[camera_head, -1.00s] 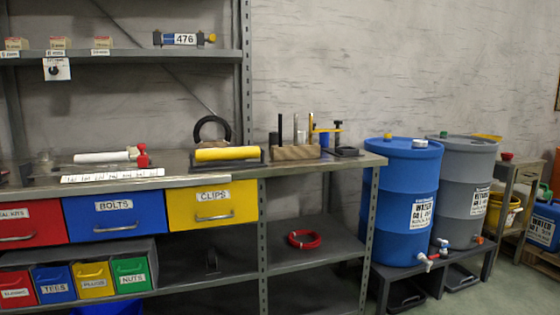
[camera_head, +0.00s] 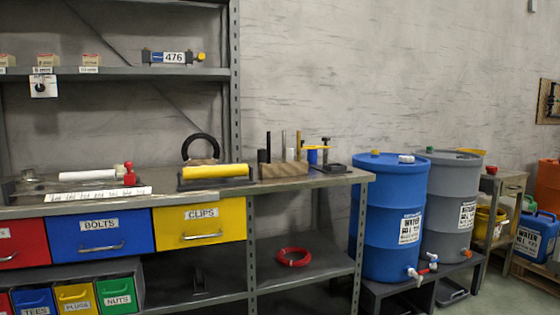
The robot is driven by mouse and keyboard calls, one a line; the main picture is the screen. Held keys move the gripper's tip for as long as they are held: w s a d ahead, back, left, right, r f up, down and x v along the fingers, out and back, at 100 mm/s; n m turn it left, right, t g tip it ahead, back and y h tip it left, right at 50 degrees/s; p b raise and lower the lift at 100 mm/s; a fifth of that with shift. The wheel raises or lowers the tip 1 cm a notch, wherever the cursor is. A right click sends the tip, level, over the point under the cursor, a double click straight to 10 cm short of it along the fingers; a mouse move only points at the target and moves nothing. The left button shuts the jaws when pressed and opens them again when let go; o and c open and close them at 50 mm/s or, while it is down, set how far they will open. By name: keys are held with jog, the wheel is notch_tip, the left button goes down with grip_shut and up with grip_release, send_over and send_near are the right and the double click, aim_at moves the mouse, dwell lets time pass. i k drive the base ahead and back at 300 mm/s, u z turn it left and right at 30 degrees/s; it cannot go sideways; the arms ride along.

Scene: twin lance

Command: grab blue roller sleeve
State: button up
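A small blue cylinder (camera_head: 312,156) stands on the workbench (camera_head: 345,178), partly hidden behind the wooden block and a yellow-topped part. It is the only blue sleeve-like thing I see on the bench, and I cannot tell for sure that it is the roller sleeve. A yellow roller (camera_head: 215,171) lies in a dark tray left of it. A white roller (camera_head: 88,176) lies further left beside a red fitting. My gripper is not in view.
A wooden block (camera_head: 284,170) with upright rods stands just left of the blue cylinder. A dark clamp-like stand (camera_head: 332,168) is to its right. A blue barrel (camera_head: 388,220) and a grey barrel (camera_head: 447,205) stand beyond the bench's right end. A black ring (camera_head: 201,140) rises behind the yellow roller.

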aim_at(313, 155)
jog(key=u, duration=0.05)
jog(key=i, duration=1.6)
jog(key=z, duration=0.05)
